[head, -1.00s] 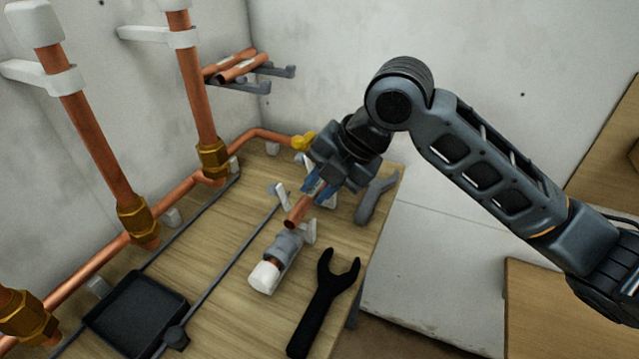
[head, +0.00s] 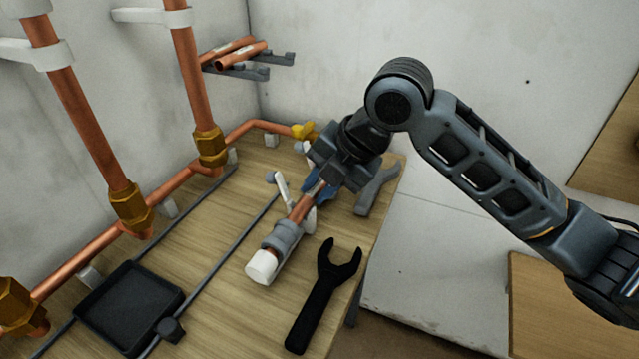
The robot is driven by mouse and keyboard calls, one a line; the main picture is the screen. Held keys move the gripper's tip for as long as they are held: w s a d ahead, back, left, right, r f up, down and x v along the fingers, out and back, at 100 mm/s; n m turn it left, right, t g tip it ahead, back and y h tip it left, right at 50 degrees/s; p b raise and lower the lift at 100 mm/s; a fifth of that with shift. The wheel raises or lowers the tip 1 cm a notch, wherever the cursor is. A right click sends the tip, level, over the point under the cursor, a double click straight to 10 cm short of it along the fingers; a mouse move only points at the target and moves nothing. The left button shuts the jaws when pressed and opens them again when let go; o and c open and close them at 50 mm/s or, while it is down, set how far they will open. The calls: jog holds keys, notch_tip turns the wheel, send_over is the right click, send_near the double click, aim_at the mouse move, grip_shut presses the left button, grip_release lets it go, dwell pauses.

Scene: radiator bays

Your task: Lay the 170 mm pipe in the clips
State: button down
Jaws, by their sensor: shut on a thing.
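The copper pipe (head: 301,209) is in my gripper (head: 320,190), which is shut on it over the right part of the wooden bench. The pipe's near end meets a grey collar (head: 284,236) with a white cap (head: 262,267) in front; whether it is inside the collar I cannot tell. A white clip (head: 308,220) shows beside the pipe, and a white upright piece (head: 283,188) stands to its left. Whether the pipe sits in a clip is unclear. My gripper hides its far end.
A black open-ended wrench (head: 320,300) lies in front, and a grey wrench (head: 377,191) lies right of my gripper. A black tray (head: 130,308) is at left. Copper pipework with a yellow valve (head: 303,131) runs along the wall. Spare pipes (head: 240,55) rest on a wall rack.

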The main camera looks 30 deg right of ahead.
jog(key=c, duration=0.9)
grip_release()
jog(key=shift+r, duration=0.1)
jog(key=v, duration=0.7)
jog(key=shift+s+r, duration=0.15)
jog(key=shift+r, duration=0.1)
jog(key=shift+d, duration=0.1)
